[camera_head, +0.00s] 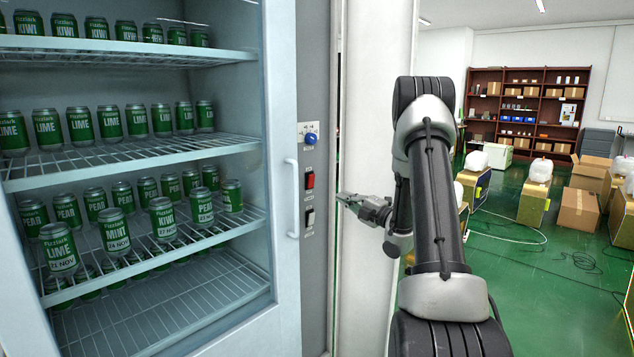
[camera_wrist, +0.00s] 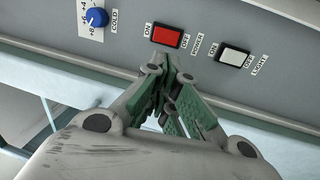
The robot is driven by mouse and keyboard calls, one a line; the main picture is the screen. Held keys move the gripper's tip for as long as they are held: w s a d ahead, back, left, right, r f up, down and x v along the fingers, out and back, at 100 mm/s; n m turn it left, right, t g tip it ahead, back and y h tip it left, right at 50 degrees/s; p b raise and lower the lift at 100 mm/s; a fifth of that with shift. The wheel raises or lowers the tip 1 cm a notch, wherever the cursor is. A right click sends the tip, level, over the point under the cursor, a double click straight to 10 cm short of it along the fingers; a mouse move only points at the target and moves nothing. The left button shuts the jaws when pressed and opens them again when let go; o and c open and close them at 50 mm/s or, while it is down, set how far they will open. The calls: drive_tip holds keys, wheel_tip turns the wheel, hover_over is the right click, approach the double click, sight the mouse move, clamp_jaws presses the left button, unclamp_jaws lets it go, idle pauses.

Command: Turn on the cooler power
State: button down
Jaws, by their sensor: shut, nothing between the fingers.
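The cooler (camera_head: 285,80) fills the left of the head view, with a grey control strip along its right side. The red power switch (camera_head: 310,180) sits on that strip above the white light switch (camera_head: 310,217). In the wrist view the red switch (camera_wrist: 167,36) is marked ON, OFF and POWER; which way it is set I cannot tell. My gripper (camera_head: 343,199) is shut and empty, a little to the right of the switches. In the wrist view its fingertips (camera_wrist: 168,65) are just below the red switch in the picture, with no clear contact.
A blue COLD knob (camera_head: 311,139) is above the red switch. The cooler's white door handle (camera_head: 292,198) stands out left of the strip. Cans fill several shelves behind the glass. Boxes (camera_head: 578,210) and a brown shelf unit (camera_head: 527,108) stand at the right on green floor.

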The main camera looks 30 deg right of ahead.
sight(311, 181)
drive_tip(key=shift+r+n, duration=0.2)
drive_tip(key=shift+n, duration=0.1)
drive_tip(key=x, duration=1.4)
drive_tip(key=shift+r, duration=0.1)
